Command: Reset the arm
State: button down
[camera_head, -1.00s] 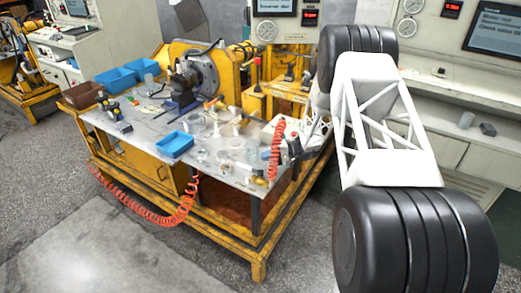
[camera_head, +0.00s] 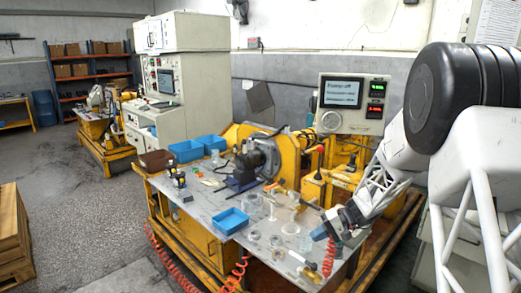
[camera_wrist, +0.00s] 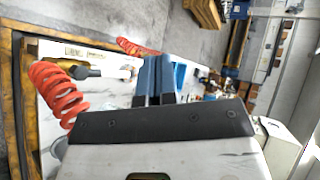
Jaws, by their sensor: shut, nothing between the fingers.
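My white arm comes in from the right in the head view. My gripper (camera_head: 318,234) is at its end, near the right front part of the metal workbench (camera_head: 198,208). In the wrist view the two blue-grey fingers (camera_wrist: 155,72) lie together, shut and empty. The dark motor assembly (camera_head: 262,155) with its round plate sits at the back of the bench, apart from my gripper. Whether the fingers touch the bench cannot be told.
A blue tray (camera_head: 230,221), clear containers and small tools lie on the bench. Two more blue bins (camera_head: 186,151) and a brown bin (camera_head: 155,161) stand at its far left. A red coiled hose (camera_wrist: 58,95) hangs close to my gripper. A monitor panel (camera_head: 345,92) stands behind.

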jog(key=s+a+r+h, duration=0.2)
jog(key=s+r+h, duration=0.1)
jog(key=s+r, duration=0.55)
jog(key=s+a+r+h, duration=0.1)
jog(key=s+r+h, duration=0.35)
jog(key=s, duration=0.75)
jog(key=s+d+r+t+h, duration=0.1)
jog(key=s+r+h, duration=0.1)
jog(key=s, duration=0.8)
jog(key=s+d+r+t+h, duration=0.1)
jog(key=s+r+t+h, duration=0.1)
jog(key=s, duration=0.9)
jog(key=shift+d+r+t, duration=0.15)
jog(key=shift+r+t, duration=0.15)
jog(key=shift+r, duration=0.35)
